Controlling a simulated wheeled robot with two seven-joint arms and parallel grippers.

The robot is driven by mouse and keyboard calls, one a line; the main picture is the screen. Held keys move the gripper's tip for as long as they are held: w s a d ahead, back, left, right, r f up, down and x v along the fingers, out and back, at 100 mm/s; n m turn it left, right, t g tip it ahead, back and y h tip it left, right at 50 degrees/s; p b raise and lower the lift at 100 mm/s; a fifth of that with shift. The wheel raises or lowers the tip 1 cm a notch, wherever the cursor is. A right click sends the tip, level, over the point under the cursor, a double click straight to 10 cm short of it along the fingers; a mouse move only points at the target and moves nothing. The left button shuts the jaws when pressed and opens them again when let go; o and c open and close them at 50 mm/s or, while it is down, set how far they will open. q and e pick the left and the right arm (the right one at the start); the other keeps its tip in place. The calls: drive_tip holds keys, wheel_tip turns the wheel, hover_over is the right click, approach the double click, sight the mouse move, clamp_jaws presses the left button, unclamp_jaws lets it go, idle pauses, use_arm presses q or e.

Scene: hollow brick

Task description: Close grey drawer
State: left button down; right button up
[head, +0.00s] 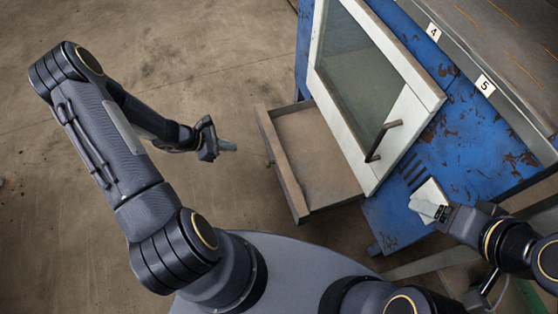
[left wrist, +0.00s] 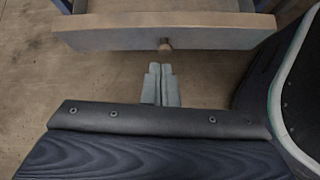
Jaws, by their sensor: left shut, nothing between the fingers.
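The grey drawer (head: 322,150) sticks out of the blue cabinet, open and empty inside as far as I see. Its front panel (head: 281,165) faces left in the head view. In the left wrist view the drawer front (left wrist: 110,40) spans the top, with a small round knob (left wrist: 165,46). My left gripper (head: 232,147) is shut and empty, a short gap in front of the panel. Its closed fingertips (left wrist: 160,68) point at the panel just below the knob in the wrist view. My right gripper (head: 440,213) is at the right beside a small white piece; its fingers are unclear.
A white-framed glass door (head: 426,92) with a bar handle (head: 382,142) partly covers the drawer's right side from above. The blue cabinet (head: 455,150) has a small white piece (head: 428,194) at its front. Open floor (head: 200,50) lies left of the drawer.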

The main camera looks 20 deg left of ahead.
use_arm(q)
wheel_tip(320, 180, down, 4)
drive_tip(key=n, duration=0.1)
drive_tip(key=b, duration=0.6)
approach(273, 154)
drive_tip(key=shift+x, duration=2.95)
use_arm(e)
wheel_tip(273, 154, down, 6)
drive_tip(key=shift+w+d+f, duration=0.15)
drive_tip(key=shift+d+f, duration=0.1)
use_arm(q)
drive_tip(key=shift+p, duration=0.3)
